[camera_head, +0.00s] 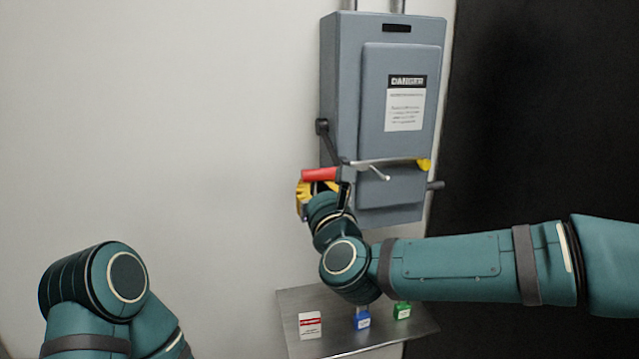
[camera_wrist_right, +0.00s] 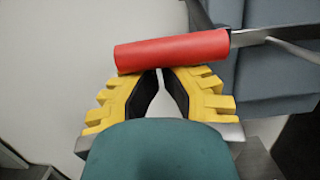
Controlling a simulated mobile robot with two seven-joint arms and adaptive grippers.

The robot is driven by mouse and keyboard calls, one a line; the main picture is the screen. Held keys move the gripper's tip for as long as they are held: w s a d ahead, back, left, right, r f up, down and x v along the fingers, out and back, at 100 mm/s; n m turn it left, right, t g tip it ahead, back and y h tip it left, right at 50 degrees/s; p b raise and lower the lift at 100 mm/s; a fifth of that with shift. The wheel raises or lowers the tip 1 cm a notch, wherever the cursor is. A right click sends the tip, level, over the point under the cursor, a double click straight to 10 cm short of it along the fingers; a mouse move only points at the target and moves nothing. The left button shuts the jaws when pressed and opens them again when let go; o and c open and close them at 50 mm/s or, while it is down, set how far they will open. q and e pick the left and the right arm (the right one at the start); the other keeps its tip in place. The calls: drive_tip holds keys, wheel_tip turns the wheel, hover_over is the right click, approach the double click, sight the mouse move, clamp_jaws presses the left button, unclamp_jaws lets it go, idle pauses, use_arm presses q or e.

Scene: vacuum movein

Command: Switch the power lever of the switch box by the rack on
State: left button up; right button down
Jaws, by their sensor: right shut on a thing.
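The grey switch box (camera_head: 345,80) hangs on the pale wall and carries a danger label (camera_head: 405,103). Its dark power lever (camera_head: 332,143) pivots on the box's left side and slants down to a red handle (camera_head: 320,174). My right gripper (camera_head: 313,186) is at this handle, low on the left of the box. In the right wrist view, its yellow fingers (camera_wrist_right: 160,74) close on the underside of the red handle (camera_wrist_right: 172,51), which stays mostly visible. My left gripper is out of view; only my left arm shows at lower left.
A bar with a yellow tip (camera_head: 425,164) crosses the box front beside the lever. Below, a metal shelf (camera_head: 350,338) holds a red-and-white box (camera_head: 310,325), a blue one (camera_head: 361,318) and a green one (camera_head: 402,311). A dark surface (camera_head: 540,120) is at right.

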drive_tip(key=r+p, duration=0.1)
drive_tip(key=s+r+g, duration=0.1)
drive_tip(key=r, duration=0.1)
drive_tip(key=shift+s+d+r+g+h+p, duration=0.1)
drive_tip(key=shift+s+r+g+h+p, duration=0.1)
drive_tip(key=shift+r+g+h+p, duration=0.15)
wheel_tip(320, 180, up, 7)
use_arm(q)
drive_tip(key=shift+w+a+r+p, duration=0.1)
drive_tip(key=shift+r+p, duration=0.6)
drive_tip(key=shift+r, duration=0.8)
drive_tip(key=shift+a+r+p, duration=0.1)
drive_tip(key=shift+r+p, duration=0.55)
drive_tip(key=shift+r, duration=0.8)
use_arm(e)
wheel_tip(320, 180, up, 8)
hover_over(317, 172)
drive_tip(key=w, duration=0.3)
drive_tip(key=shift+s+a, duration=0.15)
drive_tip(key=shift+a, duration=0.15)
